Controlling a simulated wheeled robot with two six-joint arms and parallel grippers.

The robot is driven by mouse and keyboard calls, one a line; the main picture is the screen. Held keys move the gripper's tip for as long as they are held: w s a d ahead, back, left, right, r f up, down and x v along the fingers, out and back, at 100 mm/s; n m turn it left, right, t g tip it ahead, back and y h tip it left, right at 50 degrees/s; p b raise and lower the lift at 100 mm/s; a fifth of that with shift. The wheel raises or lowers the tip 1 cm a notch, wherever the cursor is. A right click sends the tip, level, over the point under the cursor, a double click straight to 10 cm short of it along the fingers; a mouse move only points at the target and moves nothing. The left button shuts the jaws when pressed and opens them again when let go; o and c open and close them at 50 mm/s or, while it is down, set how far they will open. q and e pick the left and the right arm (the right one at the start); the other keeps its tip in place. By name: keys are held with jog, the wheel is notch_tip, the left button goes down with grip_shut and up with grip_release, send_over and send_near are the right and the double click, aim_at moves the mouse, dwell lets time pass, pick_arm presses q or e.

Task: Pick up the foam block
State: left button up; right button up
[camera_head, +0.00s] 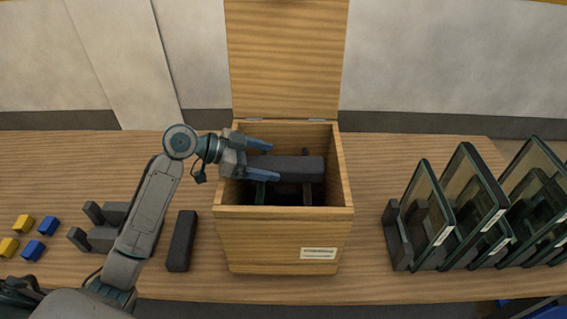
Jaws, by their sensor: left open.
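My left gripper (268,160) is open, with its two blue fingers reaching over the left side of an open wooden box (268,238). A dark grey foam block (300,168) lies lengthwise in the box. Its left end appears between the two fingers; I cannot tell whether they touch it. A similar dark block (181,241) lies on the table left of the box. My right gripper is not in view.
The box lid (287,55) stands open at the back. Several framed glass panels (472,200) stand in a rack at right. Small yellow and blue blocks (33,250) and a grey holder (100,236) sit at left. The table (365,165) is clear just right of the box.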

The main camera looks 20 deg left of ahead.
aim_at(284, 169)
pick_arm(q)
jog(key=shift+p+x, duration=0.45)
jog(key=shift+x, duration=1)
jog(key=c, duration=1.2)
jog(key=shift+o, duration=0.2)
jog(key=shift+r, duration=0.1)
